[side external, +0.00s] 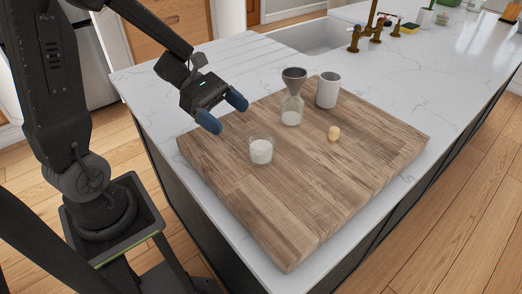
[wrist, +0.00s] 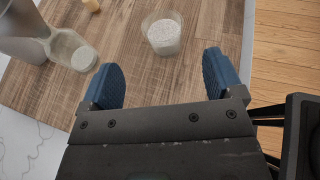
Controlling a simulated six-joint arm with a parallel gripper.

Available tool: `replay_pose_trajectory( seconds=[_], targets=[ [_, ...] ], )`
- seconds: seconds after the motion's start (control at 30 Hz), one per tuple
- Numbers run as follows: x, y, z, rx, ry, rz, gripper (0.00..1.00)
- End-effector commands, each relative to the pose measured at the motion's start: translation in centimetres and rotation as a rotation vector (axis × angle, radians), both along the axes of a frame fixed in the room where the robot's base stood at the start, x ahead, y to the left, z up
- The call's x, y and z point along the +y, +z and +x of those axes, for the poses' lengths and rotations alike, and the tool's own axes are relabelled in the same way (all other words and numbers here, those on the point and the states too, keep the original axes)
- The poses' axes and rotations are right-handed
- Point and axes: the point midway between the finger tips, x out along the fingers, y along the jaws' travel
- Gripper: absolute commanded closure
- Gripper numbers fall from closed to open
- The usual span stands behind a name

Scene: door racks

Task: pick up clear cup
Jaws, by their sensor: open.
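The clear cup (side external: 261,150) holds a white grainy filling and stands upright on the wooden board (side external: 290,230). It also shows in the wrist view (wrist: 162,34), just beyond and between my fingertips. My gripper (side external: 222,112) is open and empty, with blue fingertips spread apart. In the side view it hangs above the board's back left edge, up and to the left of the cup. In the wrist view the gripper (wrist: 162,75) touches nothing. The cup is not hidden in either view.
A glass bottle (side external: 291,112) with a grey funnel (side external: 294,78) in its neck stands behind the cup. A white mug (side external: 327,90) and a small tan cork-like piece (side external: 333,133) are to the right. A sink (side external: 310,36) lies behind. The board's front is clear.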

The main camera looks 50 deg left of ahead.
Motion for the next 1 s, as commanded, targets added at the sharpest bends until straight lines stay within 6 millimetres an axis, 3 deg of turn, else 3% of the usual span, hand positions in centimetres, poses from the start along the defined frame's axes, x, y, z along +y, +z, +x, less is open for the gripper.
replay_pose_trajectory(
  seconds=[0.1,0.43,0.7,1.0],
  targets=[
    [-2.2,-0.9,0.6,0.003,-0.004,-0.001,0.13],
    [-4.7,-2.1,1.4,0.002,0.0,0.0,0.13],
    [-8.1,-3.5,2.3,0.002,0.0,0.0,0.13],
    [-8.7,-3.8,2.6,0.001,0.004,0.001,0.13]
  ],
)
